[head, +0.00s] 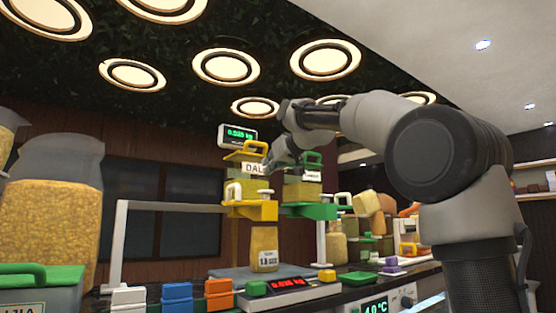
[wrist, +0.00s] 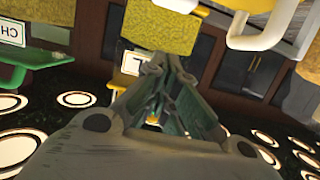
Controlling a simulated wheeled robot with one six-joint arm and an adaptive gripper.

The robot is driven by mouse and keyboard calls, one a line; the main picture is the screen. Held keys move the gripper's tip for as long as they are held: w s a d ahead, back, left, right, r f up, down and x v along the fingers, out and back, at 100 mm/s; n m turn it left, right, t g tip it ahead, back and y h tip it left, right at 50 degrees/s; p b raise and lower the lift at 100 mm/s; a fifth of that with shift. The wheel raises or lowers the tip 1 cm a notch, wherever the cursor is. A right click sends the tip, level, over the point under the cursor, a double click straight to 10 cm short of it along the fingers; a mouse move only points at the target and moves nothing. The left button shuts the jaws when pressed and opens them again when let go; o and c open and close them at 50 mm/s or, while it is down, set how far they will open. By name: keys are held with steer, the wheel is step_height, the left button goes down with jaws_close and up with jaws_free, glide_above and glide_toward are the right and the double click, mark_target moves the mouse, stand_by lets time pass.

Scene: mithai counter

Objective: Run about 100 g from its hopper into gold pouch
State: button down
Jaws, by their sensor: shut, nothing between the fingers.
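A yellow-framed hopper with a "DAL" label (head: 253,170) hangs on a rail in the head view, with yellow grain in it. A yellow spout block (head: 250,210) with a pale handle (head: 233,191) is below it. A gold pouch (head: 264,240) with a white tag stands upright under that block, on a grey scale plate (head: 228,273). My gripper (head: 268,168) is shut and empty beside the DAL label; contact cannot be told. In the wrist view my gripper (wrist: 168,62) points towards the yellow hopper (wrist: 160,20), and a pale handle (wrist: 265,38) shows at upper right.
A green-framed hopper (head: 305,190) hangs close on the right. The scale's red display (head: 287,284) and a green display (head: 238,133) are lit, digits blurred. Blue (head: 177,291) and orange (head: 218,287) blocks stand in front. A large grain jar (head: 48,200) is at left.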

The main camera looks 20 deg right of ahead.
mark_target(267, 200)
steer(key=f, duration=0.2)
steer(key=w+f, duration=0.1)
steer(key=shift+a+f, duration=0.15)
steer(key=shift+f, duration=0.45)
steer(key=shift+f, duration=1.15)
stand_by(2.1)
